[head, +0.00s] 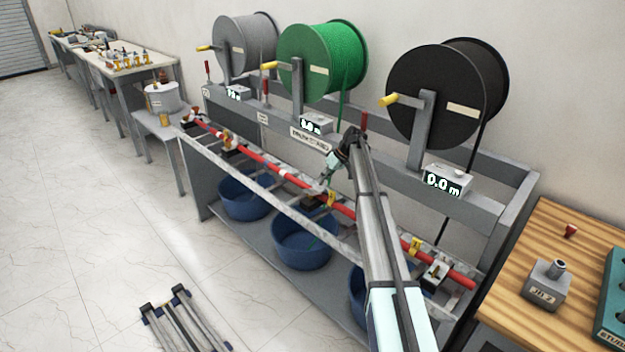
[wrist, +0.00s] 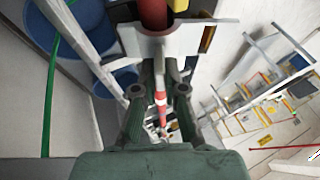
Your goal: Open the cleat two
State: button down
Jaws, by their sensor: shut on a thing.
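A long red bar (head: 290,178) runs along the rack, with small cleats and yellow tags on it. The middle cleat (head: 312,201), which I take to be cleat two, is dark and sits near a yellow tag; its number is not readable. My gripper (head: 325,180) is just above it, at the end of my outstretched arm. In the wrist view, both dark fingers of my gripper (wrist: 159,75) reach to a pale plate-like part (wrist: 135,40) of the cleat beside the red bar (wrist: 153,12). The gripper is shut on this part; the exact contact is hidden.
Grey, green (head: 318,62) and black (head: 435,97) cable drums stand above the rack. Blue tubs (head: 300,243) sit below the bar. A green cable (wrist: 51,90) hangs near my gripper. A wooden table (head: 520,285) is at right. The floor at left is mostly clear.

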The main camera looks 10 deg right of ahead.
jog(key=shift+w, duration=0.1)
jog(key=c, duration=1.2)
grip_release()
jog(key=shift+c, duration=0.2)
jog(key=shift+r, duration=0.1)
notch_tip(320, 180, up, 10)
jog(key=shift+f, duration=0.1)
jog(key=shift+o, duration=0.3)
